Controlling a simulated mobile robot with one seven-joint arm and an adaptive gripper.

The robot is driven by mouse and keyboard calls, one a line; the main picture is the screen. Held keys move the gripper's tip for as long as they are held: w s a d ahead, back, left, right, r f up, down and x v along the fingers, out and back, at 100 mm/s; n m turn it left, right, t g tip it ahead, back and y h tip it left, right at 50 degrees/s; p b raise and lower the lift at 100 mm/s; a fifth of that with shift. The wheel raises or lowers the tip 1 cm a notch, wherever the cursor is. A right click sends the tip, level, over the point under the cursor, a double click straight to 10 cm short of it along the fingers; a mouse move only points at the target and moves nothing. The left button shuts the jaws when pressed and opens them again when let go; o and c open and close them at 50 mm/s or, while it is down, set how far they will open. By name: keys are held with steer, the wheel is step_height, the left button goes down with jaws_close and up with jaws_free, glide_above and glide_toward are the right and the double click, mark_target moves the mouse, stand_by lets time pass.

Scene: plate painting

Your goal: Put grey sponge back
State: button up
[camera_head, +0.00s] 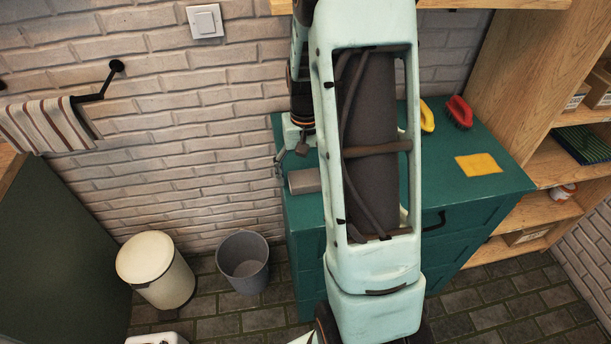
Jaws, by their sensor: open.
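A grey block, which looks like the grey sponge (305,181), lies on the left end of the green cabinet top. Its right end is partly hidden behind my arm. My gripper (291,158) points down just above and to the left of it, near the cabinet's left edge. The gripper is open, with no object visible between its fingers. Whether a finger touches the grey block is too small to tell.
On the green cabinet (492,200) are a yellow cloth (479,164), a red brush (459,112) and a yellow item (427,117). A wooden shelf (540,158) stands at right. A grey bin (243,262) and a cream bin (156,270) stand on the floor at left.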

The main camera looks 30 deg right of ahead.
mark_target(305, 177)
step_height(305, 177, up, 11)
stand_by(0.3)
stand_by(0.5)
